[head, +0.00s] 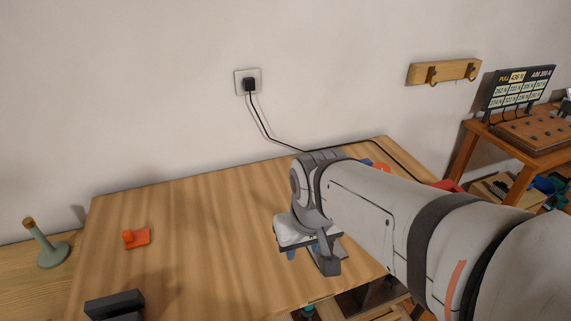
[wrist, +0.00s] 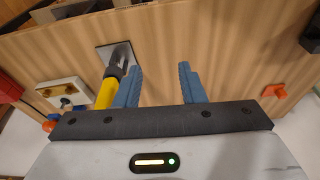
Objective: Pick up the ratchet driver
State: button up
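A tool with a yellow handle and black collar (wrist: 106,92) lies on the wooden table in the wrist view, just left of my left finger. A flat grey metal piece (wrist: 122,52) shows at its far end. It is the likeliest ratchet driver, but I cannot tell its type for sure. My gripper (wrist: 160,82) is open, with two blue fingers apart and bare table between them. The tool is outside that gap, partly hidden by the left finger. In the head view my gripper (head: 308,256) is low over the table, and my arm hides most of the tool.
An orange block (head: 137,238) and a dark block (head: 115,304) lie on the table's left side. A pale plate with brass-coloured knobs (wrist: 62,92) lies left of the tool in the wrist view. A black cable (head: 281,142) runs along the back. The table's left-centre is clear.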

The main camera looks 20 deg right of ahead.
jog(key=shift+o, duration=0.6)
jog(key=shift+a, duration=0.15)
jog(key=shift+o, duration=1.4)
jog(key=w+d+r+g+p, duration=0.1)
jog(key=w+d+r+p, duration=0.2)
jog(key=w, duration=0.3)
jog(key=shift+d+r+n+p, duration=0.35)
jog(key=shift+d+p, duration=0.4)
jog(key=shift+p, duration=0.15)
jog(key=shift+g, duration=0.8)
jog(key=w+d+p, duration=0.2)
jog(key=w+d, duration=0.1)
jog(key=w+d+p, duration=0.2)
jog(key=w+d, duration=0.1)
jog(key=d, duration=0.1)
jog(key=shift+w+d, duration=0.2)
jog(key=shift+w, duration=0.1)
jog(key=shift+w+d+f, duration=0.1)
jog(key=shift+d+f, duration=0.1)
jog(key=shift+f, duration=0.5)
jog(key=shift+s+f+p, duration=0.2)
jog(key=shift+f+p, duration=0.4)
jog(key=shift+f, duration=2.85)
